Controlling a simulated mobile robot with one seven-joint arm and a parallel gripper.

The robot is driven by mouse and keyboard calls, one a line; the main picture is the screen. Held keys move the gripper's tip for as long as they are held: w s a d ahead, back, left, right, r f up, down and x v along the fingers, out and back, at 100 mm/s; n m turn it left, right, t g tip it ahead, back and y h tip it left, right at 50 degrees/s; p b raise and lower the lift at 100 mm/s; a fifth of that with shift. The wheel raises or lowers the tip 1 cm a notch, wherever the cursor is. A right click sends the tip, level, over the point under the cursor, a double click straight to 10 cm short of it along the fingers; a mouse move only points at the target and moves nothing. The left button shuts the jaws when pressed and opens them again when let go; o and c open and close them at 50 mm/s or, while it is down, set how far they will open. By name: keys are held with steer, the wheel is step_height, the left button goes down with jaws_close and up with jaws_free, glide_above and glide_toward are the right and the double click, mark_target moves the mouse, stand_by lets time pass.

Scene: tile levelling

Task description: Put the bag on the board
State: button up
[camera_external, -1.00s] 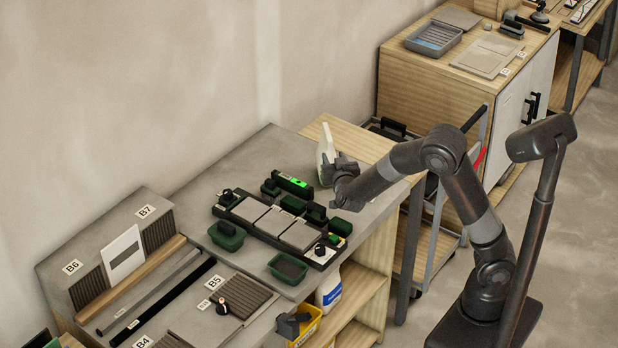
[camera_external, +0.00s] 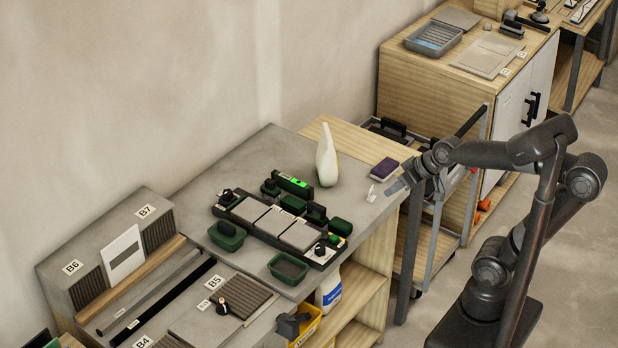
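No thing here is plainly a bag. A white package with blue print (camera_external: 329,290) stands on the shelf under the workbench; it may be the bag, and its upper part is hidden by the bench edge. A dark board (camera_external: 266,238) carrying pale tiles lies on the bench, with green-and-black tools around it. It is unclear whether it is the board meant. My gripper (camera_external: 397,187) is at the bench's right corner, right of the tiles and apart from the package. Its fingers are too small to tell open from shut, and I see nothing in it.
A cream bottle (camera_external: 327,160) stands upright behind the tiles. A dark purple block (camera_external: 384,170) and a small white piece (camera_external: 371,193) lie near my gripper. A grey trolley (camera_external: 437,235) stands right of the bench. Green trays (camera_external: 288,269) sit at the bench front.

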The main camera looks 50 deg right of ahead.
steer(key=s+d+f+g+h, duration=0.1)
steer(key=s+d+g+h, duration=0.1)
steer(key=s, duration=0.7)
steer(key=shift+d, duration=0.25)
steer(key=shift+o, duration=0.3)
steer(key=shift+f, duration=0.1)
